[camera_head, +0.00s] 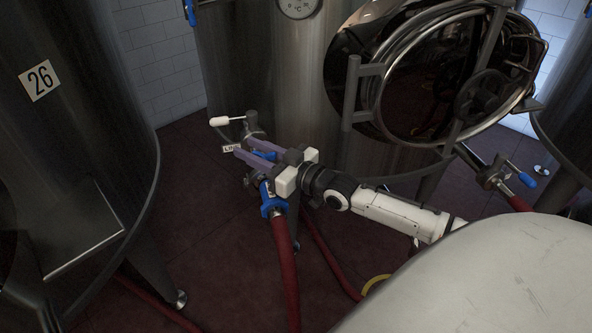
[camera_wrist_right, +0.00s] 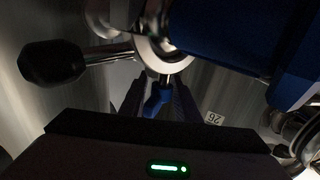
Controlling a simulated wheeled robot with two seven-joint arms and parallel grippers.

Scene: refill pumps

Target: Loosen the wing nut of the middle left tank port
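The tank port (camera_head: 252,125) is a metal fitting low on the middle steel tank, with a lever beside it. Its blue wing nut shows partly between my right fingers in the head view, and one blue wing (camera_wrist_right: 157,99) shows in the wrist view. My right gripper (camera_head: 245,148) reaches in from the right. Its two fingers stand apart on either side of that wing, and I see no firm grip. A blue hose coupling (camera_head: 270,199) with a red hose (camera_head: 286,265) hangs just below the gripper. The coupling fills the wrist view's upper right (camera_wrist_right: 235,40). My left gripper is out of view.
A lever with a white grip (camera_head: 220,121) juts left of the port. A small label (camera_head: 229,149) hangs near the fingertips. Tank 26 (camera_head: 85,120) stands at left. A round hatch (camera_head: 425,75) and another valve with a blue handle (camera_head: 527,179) are at right.

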